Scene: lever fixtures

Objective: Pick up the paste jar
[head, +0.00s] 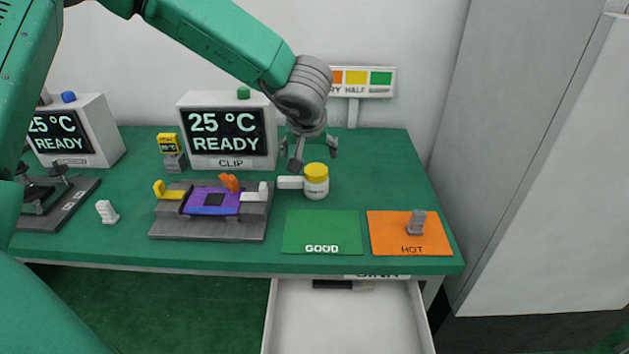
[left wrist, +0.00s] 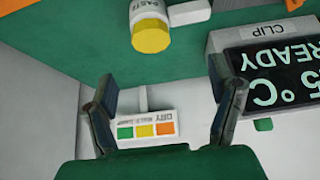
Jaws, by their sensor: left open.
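The paste jar (head: 316,182) is a small white jar with a yellow lid, upright on the green table to the right of the clip fixture. It also shows upside down at the top of the left wrist view (left wrist: 151,27), beyond my fingertips. My left gripper (head: 313,153) is open and empty, above and just behind the jar, apart from it. Its two fingers (left wrist: 167,95) frame the sign at the back in the left wrist view. My right gripper is not in view.
A white block (head: 289,182) lies against the jar's left side. The clip fixture (head: 165,229) holds a purple board. The CLIP display (head: 190,160) stands behind. A green GOOD mat (head: 320,235) and orange HOT mat (head: 390,235) lie in front. The drawer (head: 345,325) below is open.

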